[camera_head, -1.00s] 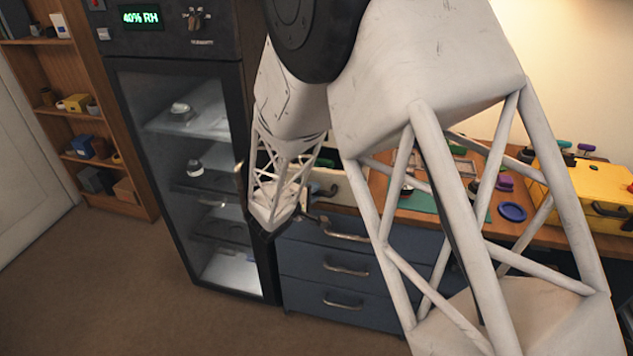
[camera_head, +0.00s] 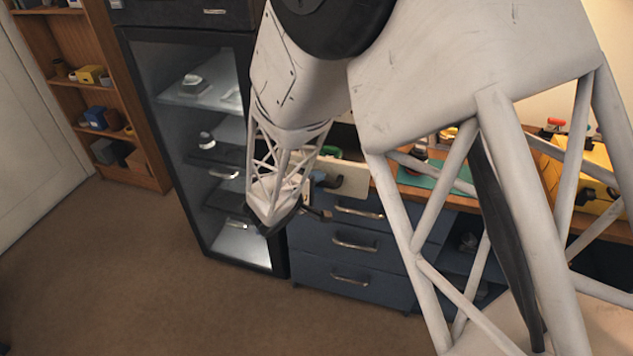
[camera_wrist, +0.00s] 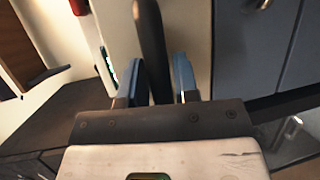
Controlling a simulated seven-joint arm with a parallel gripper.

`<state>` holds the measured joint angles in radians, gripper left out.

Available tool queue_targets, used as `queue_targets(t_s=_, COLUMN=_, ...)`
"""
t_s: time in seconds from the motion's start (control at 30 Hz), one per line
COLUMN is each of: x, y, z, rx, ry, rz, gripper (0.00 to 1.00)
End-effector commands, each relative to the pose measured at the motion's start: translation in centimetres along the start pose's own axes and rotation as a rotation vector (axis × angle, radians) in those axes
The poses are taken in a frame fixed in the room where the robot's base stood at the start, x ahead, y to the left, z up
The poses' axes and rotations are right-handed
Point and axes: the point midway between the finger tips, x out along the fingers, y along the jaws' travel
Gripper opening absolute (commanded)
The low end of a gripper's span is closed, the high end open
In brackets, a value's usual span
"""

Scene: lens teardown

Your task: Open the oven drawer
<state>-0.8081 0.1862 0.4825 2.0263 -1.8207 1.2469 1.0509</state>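The oven drawer's cream front (camera_head: 352,174) shows beside my wrist in the head view. It stands out over the blue drawers, with a green item (camera_head: 331,151) behind it. In the wrist view the dark handle (camera_wrist: 151,45) runs between the two blue-padded fingers of my gripper (camera_wrist: 158,82), with a finger close on each side. The cream front (camera_wrist: 190,30) lies behind the fingers. In the head view my arm hides the drawer's left part.
A dark glass-fronted cabinet (camera_head: 262,255) with lit shelves stands left of the drawers. Blue drawers (camera_head: 330,262) with metal handles lie below the cream front. A wooden shelf (camera_head: 150,170) is at far left. Brown floor (camera_head: 130,270) is open in front.

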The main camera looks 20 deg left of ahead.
Motion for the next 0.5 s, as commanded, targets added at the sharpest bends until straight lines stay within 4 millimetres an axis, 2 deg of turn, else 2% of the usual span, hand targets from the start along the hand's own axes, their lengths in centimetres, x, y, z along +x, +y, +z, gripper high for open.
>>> queue_targets(t_s=0.03, x=0.0, y=0.0, z=-0.01, rx=0.0, ry=0.0, rz=0.0, gripper=0.36)
queue_targets(t_s=0.1, x=0.0, y=0.0, z=0.0, rx=0.0, ry=0.0, rz=0.0, gripper=0.46)
queue_targets(t_s=0.5, x=-0.23, y=0.01, z=-0.01, rx=0.0, ry=0.0, rz=0.0, gripper=0.46)
